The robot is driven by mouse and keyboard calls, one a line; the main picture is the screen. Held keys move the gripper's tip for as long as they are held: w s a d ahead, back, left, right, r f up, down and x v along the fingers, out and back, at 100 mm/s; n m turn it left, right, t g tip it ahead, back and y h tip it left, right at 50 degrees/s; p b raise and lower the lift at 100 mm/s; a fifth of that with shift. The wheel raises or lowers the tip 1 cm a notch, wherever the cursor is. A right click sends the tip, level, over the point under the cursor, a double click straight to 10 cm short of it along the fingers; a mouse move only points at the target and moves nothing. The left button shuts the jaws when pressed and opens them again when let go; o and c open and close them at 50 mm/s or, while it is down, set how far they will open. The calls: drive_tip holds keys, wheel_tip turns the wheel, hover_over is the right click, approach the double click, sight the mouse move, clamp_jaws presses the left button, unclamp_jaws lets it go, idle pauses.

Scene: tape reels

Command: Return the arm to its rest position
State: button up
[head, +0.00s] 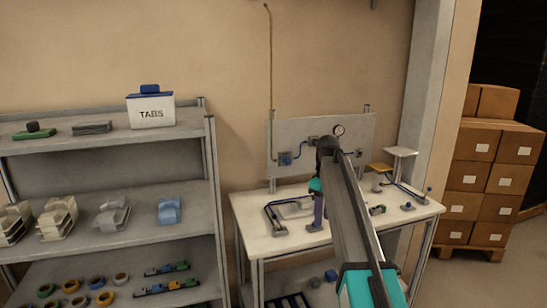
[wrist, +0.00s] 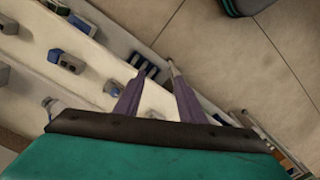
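My arm (head: 352,220) reaches from the bottom of the head view toward the workbench. My gripper (head: 317,224) hangs in front of the workbench (head: 262,230), its purple finger pointing down. In the wrist view my gripper (wrist: 158,74) shows two purple fingers standing apart, with nothing seen between them. I cannot tell from the head view how far the fingertips are above the bench top.
A grey shelf rack (head: 212,190) on the left holds a TABS box (head: 151,110), tape reels (head: 95,282) and other parts. The bench carries a backboard with a gauge (head: 339,131) and small fixtures. Stacked cartons (head: 495,175) stand at right. The wrist view shows open floor (wrist: 225,60).

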drive_tip(key=s+f+g, duration=0.2)
drive_tip(key=s+f, duration=0.5)
drive_tip(key=f, duration=0.6)
drive_tip(key=s+f+g, duration=0.1)
drive_tip(key=s+f, duration=0.6)
drive_tip(key=f, duration=0.6)
drive_tip(key=s+f+g, duration=0.2)
drive_tip(key=s+f, duration=0.5)
drive_tip(key=f, duration=0.6)
drive_tip(key=s+f+m, duration=0.3)
drive_tip(key=s+f, duration=0.3)
drive_tip(key=s, duration=0.5)
drive_tip(key=s+f+m, duration=0.3)
drive_tip(key=s+f, duration=0.3)
drive_tip(key=s, duration=0.6)
drive_tip(key=s+f+m, duration=0.3)
drive_tip(key=s+f, duration=0.3)
drive_tip(key=s, duration=0.5)
drive_tip(key=shift+s+g, duration=0.3)
